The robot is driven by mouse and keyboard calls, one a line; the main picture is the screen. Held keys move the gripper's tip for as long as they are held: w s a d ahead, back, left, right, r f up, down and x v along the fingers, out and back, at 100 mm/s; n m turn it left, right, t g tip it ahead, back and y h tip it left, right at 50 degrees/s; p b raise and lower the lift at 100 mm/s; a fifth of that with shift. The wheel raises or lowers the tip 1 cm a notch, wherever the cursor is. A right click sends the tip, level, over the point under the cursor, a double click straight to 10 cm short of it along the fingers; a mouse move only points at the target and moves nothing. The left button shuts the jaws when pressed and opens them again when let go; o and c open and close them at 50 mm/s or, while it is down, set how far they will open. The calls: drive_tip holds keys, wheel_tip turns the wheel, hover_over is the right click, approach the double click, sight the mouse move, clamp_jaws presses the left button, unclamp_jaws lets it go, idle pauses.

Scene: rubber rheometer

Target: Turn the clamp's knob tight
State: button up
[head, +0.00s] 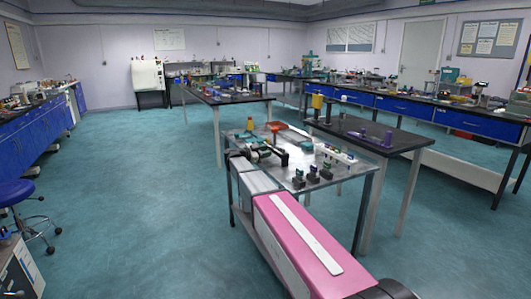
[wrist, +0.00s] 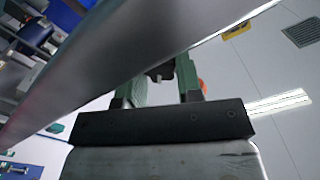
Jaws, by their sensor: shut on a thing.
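In the wrist view, my gripper (wrist: 160,82) has two green fingers on a black crossbar. The fingers are closed around a small dark piece (wrist: 160,72), which looks like the clamp's knob. Only its lower part shows. A broad grey metal surface crosses the picture diagonally over the fingertips and hides what lies beyond, including most of the clamp.
The near table (head: 338,174) also holds small dark blocks (head: 313,176), a white rack (head: 336,153) and an orange-red tray (head: 277,126). A dark-topped table (head: 362,130) stands close on its right. Open floor (head: 150,185) lies to the left, with a blue stool (head: 17,192) beyond.

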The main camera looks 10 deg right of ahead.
drive_tip(key=o, duration=0.9)
drive_tip(key=shift+o, duration=0.2)
drive_tip(key=v, duration=1)
drive_tip(key=shift+s+a, duration=0.15)
drive_tip(key=shift+a, duration=0.25)
